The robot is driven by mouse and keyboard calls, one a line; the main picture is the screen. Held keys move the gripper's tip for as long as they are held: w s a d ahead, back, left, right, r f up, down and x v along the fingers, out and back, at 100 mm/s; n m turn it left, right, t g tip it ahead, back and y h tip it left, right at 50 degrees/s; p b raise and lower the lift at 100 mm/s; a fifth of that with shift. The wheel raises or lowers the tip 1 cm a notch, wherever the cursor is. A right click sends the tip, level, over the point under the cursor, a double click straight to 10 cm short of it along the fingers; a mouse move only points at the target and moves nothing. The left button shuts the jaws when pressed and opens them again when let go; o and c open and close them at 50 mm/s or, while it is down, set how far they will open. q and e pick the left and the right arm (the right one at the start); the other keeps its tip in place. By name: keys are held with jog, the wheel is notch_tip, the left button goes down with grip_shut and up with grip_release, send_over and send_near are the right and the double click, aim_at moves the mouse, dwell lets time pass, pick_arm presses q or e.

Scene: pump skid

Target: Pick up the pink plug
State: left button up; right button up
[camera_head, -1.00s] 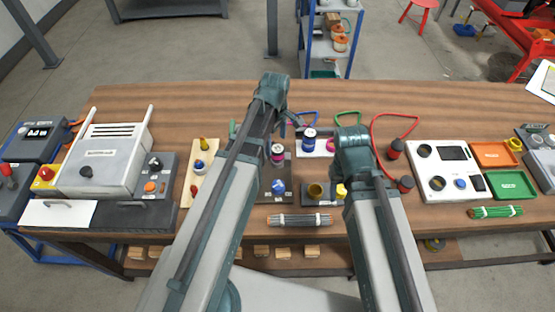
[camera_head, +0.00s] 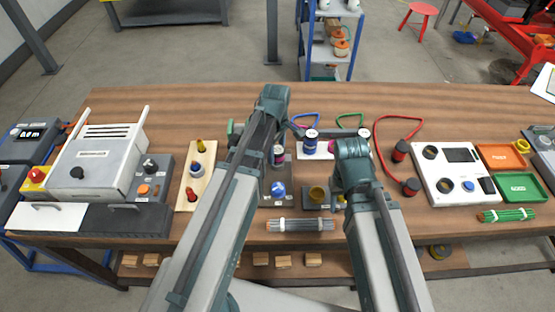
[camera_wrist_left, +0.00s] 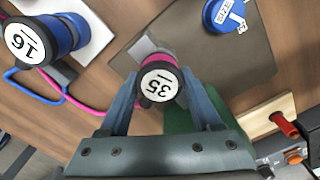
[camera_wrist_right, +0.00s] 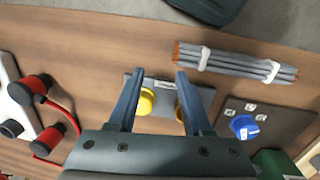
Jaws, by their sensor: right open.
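The pink plug (camera_wrist_left: 158,80) has a black top with a white label reading 35. It stands upright by a dark plate in the left wrist view; a pink cord runs to its left. My left gripper (camera_wrist_left: 162,71) is open, its fingers on either side of the plug, with narrow gaps. In the head view the plug (camera_head: 278,156) is partly covered by my left arm. My right gripper (camera_wrist_right: 159,72) is open and empty above a small grey plate with yellow parts (camera_wrist_right: 147,101). In the head view my arms hide both grippers.
A blue plug (camera_wrist_left: 40,38) labelled 16 stands beside the pink one. A blue knob (camera_head: 278,188) is in front. A grey rod bundle (camera_head: 300,225) lies near the table's front edge. Red plugs (camera_head: 401,150) with a red cord are at the right. The back of the table is clear.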

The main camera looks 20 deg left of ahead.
pick_arm(q)
grip_shut()
jog(key=shift+r, duration=0.1)
